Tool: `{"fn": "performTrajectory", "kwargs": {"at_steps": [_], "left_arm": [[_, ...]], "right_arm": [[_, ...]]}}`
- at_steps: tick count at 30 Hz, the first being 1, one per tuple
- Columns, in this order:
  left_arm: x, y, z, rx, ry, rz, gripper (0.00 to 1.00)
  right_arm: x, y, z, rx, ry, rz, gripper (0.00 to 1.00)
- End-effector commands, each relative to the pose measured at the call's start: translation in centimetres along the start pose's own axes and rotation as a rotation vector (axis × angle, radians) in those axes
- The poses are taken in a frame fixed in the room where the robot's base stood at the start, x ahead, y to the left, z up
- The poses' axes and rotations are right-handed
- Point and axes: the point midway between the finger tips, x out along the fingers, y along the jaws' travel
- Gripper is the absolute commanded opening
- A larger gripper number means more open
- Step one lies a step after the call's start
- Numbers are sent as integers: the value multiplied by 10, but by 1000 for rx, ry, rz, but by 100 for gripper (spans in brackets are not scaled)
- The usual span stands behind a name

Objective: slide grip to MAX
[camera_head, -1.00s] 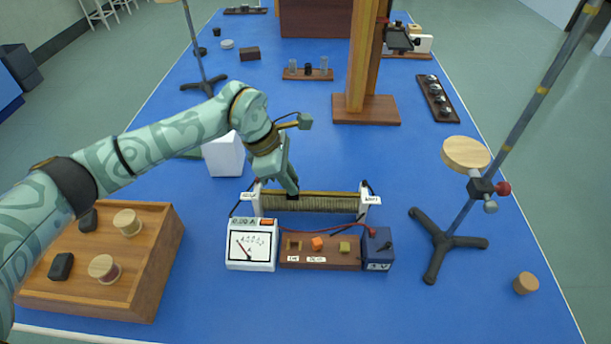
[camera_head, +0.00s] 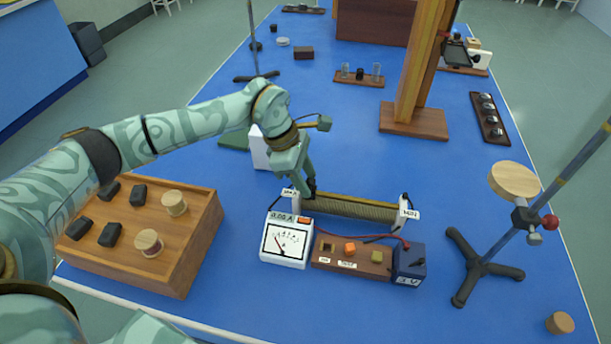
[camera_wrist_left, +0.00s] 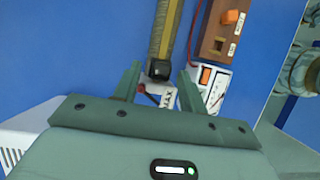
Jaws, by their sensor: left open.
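The slide rheostat (camera_head: 355,208) is a wire-wound bar between two white end blocks. Its left end carries the MAX label (camera_head: 289,193) and its right end the MIN label (camera_head: 409,213). The black sliding grip (camera_wrist_left: 158,70) sits close beside the MAX end block (camera_wrist_left: 165,97); in the head view it is mostly hidden by my fingers. My left gripper (camera_head: 311,188) is at the MAX end, pointing down. In the left wrist view its fingers (camera_wrist_left: 159,72) are open, one on each side of the grip, with visible gaps. My right gripper is not in view.
A white ammeter (camera_head: 287,241), a wooden switch board (camera_head: 352,256) and a blue battery box (camera_head: 409,265) stand in front of the rheostat. A wooden box (camera_head: 200,250) is at left, a tripod stand (camera_head: 482,262) at right.

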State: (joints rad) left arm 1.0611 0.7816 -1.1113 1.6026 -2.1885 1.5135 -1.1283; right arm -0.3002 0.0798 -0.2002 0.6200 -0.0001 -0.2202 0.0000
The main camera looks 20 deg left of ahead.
Motion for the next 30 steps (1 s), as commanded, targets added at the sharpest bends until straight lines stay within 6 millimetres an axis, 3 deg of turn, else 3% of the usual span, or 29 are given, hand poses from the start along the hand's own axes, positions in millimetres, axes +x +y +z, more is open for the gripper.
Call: {"fn": "performTrajectory", "kwargs": {"at_steps": [5,12,18,24,30], "left_arm": [[-26,1,0,1,0,6,42],[-92,1,0,0,0,9,42],[-138,0,-1,-2,0,5,42],[-160,0,-2,-2,0,2,42],[-163,0,-2,-2,0,1,42]], "right_arm": [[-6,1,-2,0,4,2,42],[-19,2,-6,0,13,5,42],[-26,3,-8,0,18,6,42],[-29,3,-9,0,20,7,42],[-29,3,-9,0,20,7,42]]}}
